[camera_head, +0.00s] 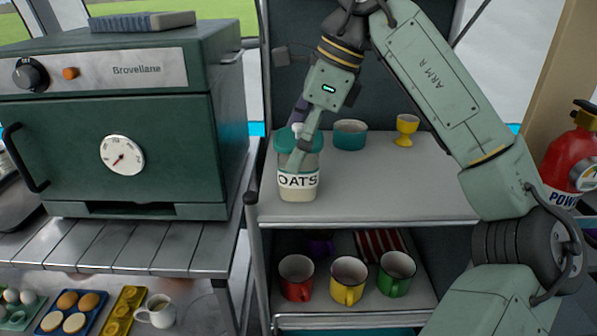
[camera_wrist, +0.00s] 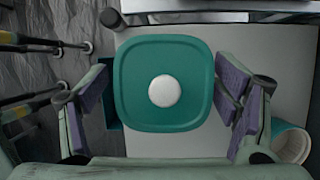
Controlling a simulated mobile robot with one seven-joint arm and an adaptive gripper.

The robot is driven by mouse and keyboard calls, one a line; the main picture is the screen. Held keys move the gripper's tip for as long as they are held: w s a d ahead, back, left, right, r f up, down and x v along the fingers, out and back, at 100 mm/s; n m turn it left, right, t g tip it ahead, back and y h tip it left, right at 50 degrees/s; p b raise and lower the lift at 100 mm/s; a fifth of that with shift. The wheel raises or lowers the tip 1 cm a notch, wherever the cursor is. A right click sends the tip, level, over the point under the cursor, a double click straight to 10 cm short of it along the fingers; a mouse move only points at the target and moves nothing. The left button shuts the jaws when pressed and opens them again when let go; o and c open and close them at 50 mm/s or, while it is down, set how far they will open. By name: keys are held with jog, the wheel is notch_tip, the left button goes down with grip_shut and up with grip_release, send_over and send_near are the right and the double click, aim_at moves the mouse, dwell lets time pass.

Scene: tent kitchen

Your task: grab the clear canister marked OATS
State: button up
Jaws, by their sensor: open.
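The clear canister marked OATS (camera_head: 298,183) stands upright on the top shelf of the cart, near its left front. It has a teal lid with a white knob, and pale contents show low inside. In the wrist view its square teal lid (camera_wrist: 135,85) and round white knob fill the middle of the picture. My gripper (camera_wrist: 163,100) is open, with one purple-padded finger on each side of the lid. In the head view my gripper (camera_head: 299,140) covers part of the lid.
A teal bowl (camera_head: 350,134) and a yellow egg cup (camera_head: 406,130) stand behind on the same shelf (camera_head: 400,190). A green oven (camera_head: 110,130) is close on the left. Red, yellow and green mugs (camera_head: 347,281) stand on the shelf below. The shelf's right front is clear.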

jog(key=shift+x, duration=1.75)
jog(key=shift+w, duration=0.1)
jog(key=c, duration=1.4)
